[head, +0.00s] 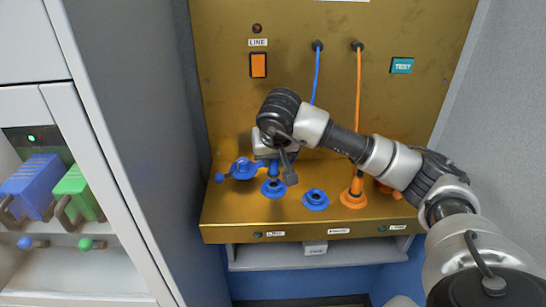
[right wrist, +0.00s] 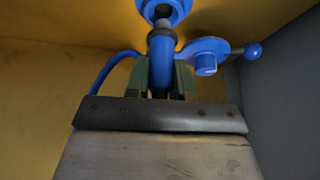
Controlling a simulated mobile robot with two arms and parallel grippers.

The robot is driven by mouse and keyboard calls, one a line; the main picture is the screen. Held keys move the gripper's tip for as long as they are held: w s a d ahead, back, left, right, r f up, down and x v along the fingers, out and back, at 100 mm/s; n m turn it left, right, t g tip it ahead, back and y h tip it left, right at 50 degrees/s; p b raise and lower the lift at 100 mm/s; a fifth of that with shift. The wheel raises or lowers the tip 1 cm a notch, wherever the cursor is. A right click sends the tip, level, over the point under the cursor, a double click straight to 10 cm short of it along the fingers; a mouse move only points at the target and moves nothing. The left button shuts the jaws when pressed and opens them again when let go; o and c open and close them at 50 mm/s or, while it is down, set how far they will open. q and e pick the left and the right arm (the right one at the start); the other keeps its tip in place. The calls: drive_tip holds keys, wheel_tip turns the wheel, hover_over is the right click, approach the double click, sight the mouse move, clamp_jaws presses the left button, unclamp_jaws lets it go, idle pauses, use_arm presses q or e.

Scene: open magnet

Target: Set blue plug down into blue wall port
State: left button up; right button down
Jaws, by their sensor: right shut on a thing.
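My right gripper (right wrist: 162,80) is shut on the blue plug (right wrist: 161,50), with a green finger on each side of it. In the head view the gripper (head: 274,158) points down and the plug (head: 273,170) is upright below it. The plug is over the left blue port (head: 273,189) on the brass ledge. In the right wrist view its grey tip is at the opening of this port (right wrist: 178,8); I cannot tell whether the tip is inside. A second blue port (head: 315,199) to the right is empty. My left gripper is not in view.
A blue lever piece with a ball end (head: 242,170) sits close left of the plug. A blue cable (head: 316,75) and an orange cable (head: 358,90) hang from the brass panel. An orange plug (head: 355,185) stands in an orange port (head: 352,200). A grey cabinet (head: 120,150) is at the left.

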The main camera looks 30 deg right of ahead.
drive_tip(key=shift+f+b, duration=1.25)
drive_tip(key=shift+f, duration=0.15)
idle(1.3)
drive_tip(key=c, duration=0.9)
unclamp_jaws()
drive_tip(key=b+v, duration=0.1)
drive_tip(key=v, duration=1)
